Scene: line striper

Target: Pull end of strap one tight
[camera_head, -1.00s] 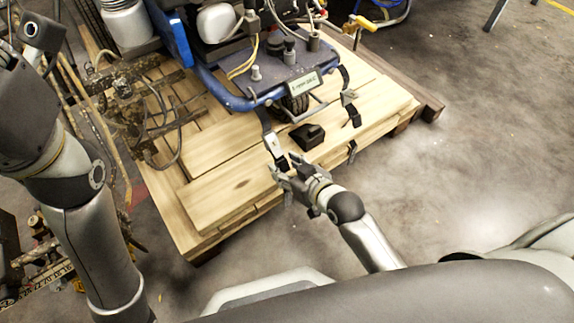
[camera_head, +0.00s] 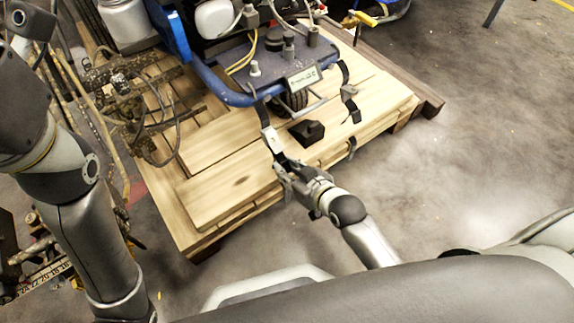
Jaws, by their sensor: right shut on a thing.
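Strap one (camera_head: 265,117) hangs from the blue frame of the line striper (camera_head: 275,70) down to a metal buckle (camera_head: 272,139) near the front edge of the wooden pallet. My right gripper (camera_head: 284,171) is at the strap's lower end, just below the buckle, and is shut on it. The fingers hide most of the held end. A second strap (camera_head: 349,95) with its own buckle hangs from the frame's right side. My left arm (camera_head: 85,220) comes in at the left; its gripper is out of the picture.
The wooden pallet (camera_head: 226,190) carries the striper and a small black block (camera_head: 307,132) between the straps. Cables and rusty metal parts (camera_head: 125,85) crowd the left side. The concrete floor (camera_head: 450,150) at right is clear.

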